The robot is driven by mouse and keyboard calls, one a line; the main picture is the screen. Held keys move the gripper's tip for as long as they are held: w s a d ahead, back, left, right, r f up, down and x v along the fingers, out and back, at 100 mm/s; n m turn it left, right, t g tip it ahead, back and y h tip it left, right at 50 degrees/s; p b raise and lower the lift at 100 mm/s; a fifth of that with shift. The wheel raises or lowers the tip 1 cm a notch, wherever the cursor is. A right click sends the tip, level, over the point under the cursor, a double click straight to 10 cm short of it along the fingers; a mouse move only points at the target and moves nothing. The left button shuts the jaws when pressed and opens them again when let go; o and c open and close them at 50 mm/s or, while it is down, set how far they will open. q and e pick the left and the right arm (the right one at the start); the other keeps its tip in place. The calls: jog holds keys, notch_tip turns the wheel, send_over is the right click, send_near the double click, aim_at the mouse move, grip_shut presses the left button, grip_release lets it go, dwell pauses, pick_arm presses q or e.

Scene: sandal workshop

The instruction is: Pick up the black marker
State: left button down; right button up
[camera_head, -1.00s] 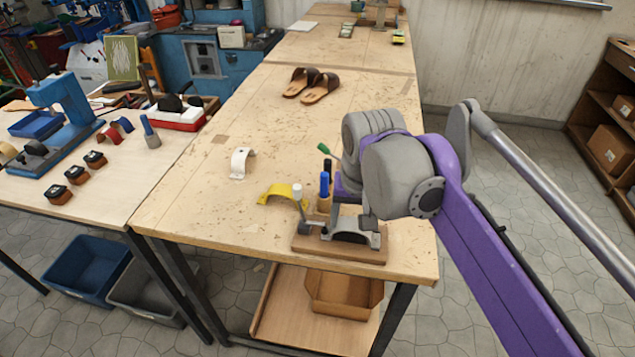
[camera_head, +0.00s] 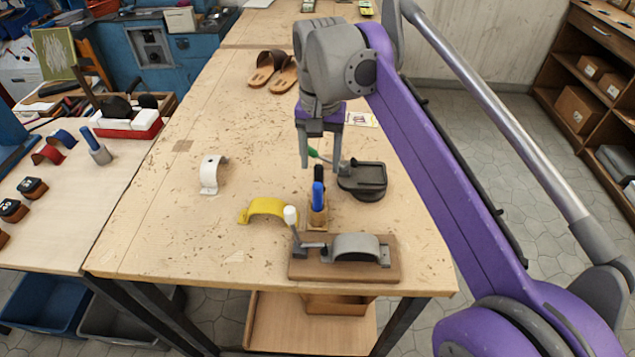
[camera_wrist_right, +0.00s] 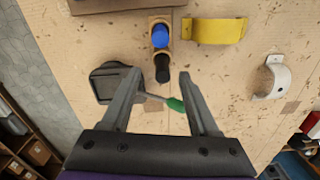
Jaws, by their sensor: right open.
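The black marker (camera_head: 318,174) stands upright in a small wooden holder (camera_head: 318,217), behind a blue marker (camera_head: 318,197). In the right wrist view the black marker (camera_wrist_right: 162,70) shows end-on, with the blue marker (camera_wrist_right: 160,37) beside it. My right gripper (camera_head: 321,165) is open and empty, pointing down just behind the markers. In the right wrist view its fingertips (camera_wrist_right: 160,75) lie either side of the black marker's end. I cannot tell how far above it they are. My left gripper is out of view.
A black dish (camera_head: 362,180) and a green-handled tool (camera_head: 316,154) lie close to the gripper. A wooden board with a metal clamp (camera_head: 352,247) stands in front. A yellow arch (camera_head: 266,209) and white arch (camera_head: 209,175) stand left. Sandals (camera_head: 272,70) lie farther back.

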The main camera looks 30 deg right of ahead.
aim_at(319, 178)
jog(key=f, duration=0.6)
jog(key=shift+w, duration=0.35)
grip_shut()
jog(key=shift+r+p, duration=0.4)
jog(key=shift+r, duration=4.65)
